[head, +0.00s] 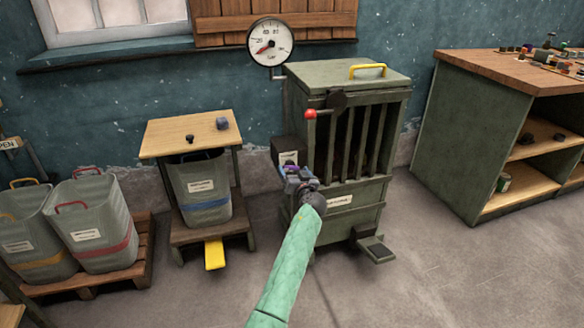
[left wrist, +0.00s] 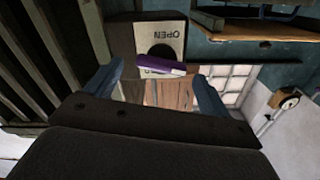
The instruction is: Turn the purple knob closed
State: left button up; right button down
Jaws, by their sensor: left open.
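The purple knob (left wrist: 160,65) shows in the left wrist view as a bar lying nearly crosswise in front of a dark round hub. Behind it is a pale plate (left wrist: 172,36) marked OPEN, upside down in this view. My left gripper (left wrist: 160,82) is open, with one blue finger on each side of the knob and a visible gap to each. I cannot tell how far the fingertips reach past the knob. In the head view my left gripper (head: 297,178) is at the left side of the green slatted cabinet (head: 345,165), mostly hiding the knob. My right gripper is not in view.
A red-tipped lever (head: 310,114) sticks out above my gripper. A pressure gauge (head: 270,43) is on the wall behind. A wooden-topped stand (head: 170,135) with a bin (head: 200,188) is to the left, and a workbench (head: 470,130) to the right. The floor in front is clear.

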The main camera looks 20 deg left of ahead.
aim_at(292, 168)
pick_arm(q)
jog(key=shift+x, duration=2.1)
jog(key=shift+s, duration=0.1)
jog(key=c, duration=1)
